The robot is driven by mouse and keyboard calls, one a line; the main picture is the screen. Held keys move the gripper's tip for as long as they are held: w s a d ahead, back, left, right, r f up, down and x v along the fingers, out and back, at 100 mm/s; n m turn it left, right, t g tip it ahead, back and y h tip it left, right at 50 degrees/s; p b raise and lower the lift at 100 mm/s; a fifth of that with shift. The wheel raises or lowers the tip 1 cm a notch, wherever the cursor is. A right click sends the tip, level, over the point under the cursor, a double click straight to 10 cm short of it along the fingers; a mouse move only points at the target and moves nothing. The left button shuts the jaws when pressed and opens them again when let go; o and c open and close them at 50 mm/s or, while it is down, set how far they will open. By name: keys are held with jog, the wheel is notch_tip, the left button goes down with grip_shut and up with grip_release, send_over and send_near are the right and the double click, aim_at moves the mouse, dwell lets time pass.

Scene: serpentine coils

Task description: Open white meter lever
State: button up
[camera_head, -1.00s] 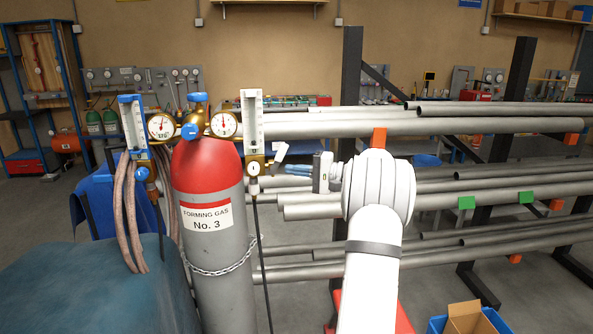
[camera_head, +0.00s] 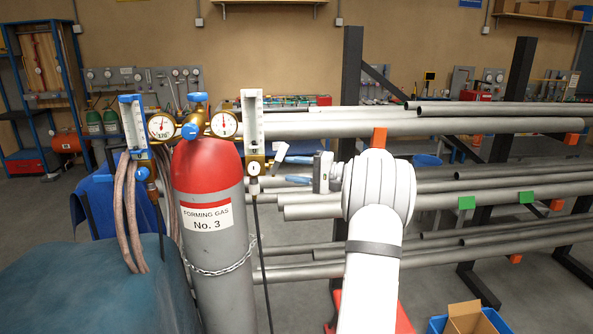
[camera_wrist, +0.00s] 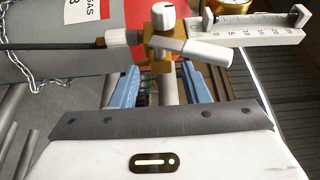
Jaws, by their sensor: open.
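The white meter (camera_head: 252,125) stands upright on a brass fitting right of the gas cylinder. Its white lever (camera_head: 279,152) sticks out to the right and slopes upward. In the wrist view the meter's scale (camera_wrist: 262,32) lies along the top right, and the lever (camera_wrist: 195,51) points right from the brass block (camera_wrist: 158,52). My gripper (camera_head: 287,170) is open and empty, with its blue fingers pointing left at the fitting. In the wrist view the gripper (camera_wrist: 163,78) has its fingers spread just short of the lever, apparently not touching it.
The red and grey cylinder (camera_head: 207,210) stands left, with a chain (camera_head: 220,270) around it. A blue-topped meter (camera_head: 134,125) and two gauges are at its top. A black hose (camera_head: 262,250) hangs from the white meter's fitting. Racked pipes (camera_head: 460,125) fill the right side.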

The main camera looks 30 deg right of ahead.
jog(key=b+v, duration=0.3)
jog(key=v, duration=0.4)
jog(key=shift+s+d, duration=0.25)
jog(key=shift+s, duration=0.05)
jog(key=shift+c, duration=0.3)
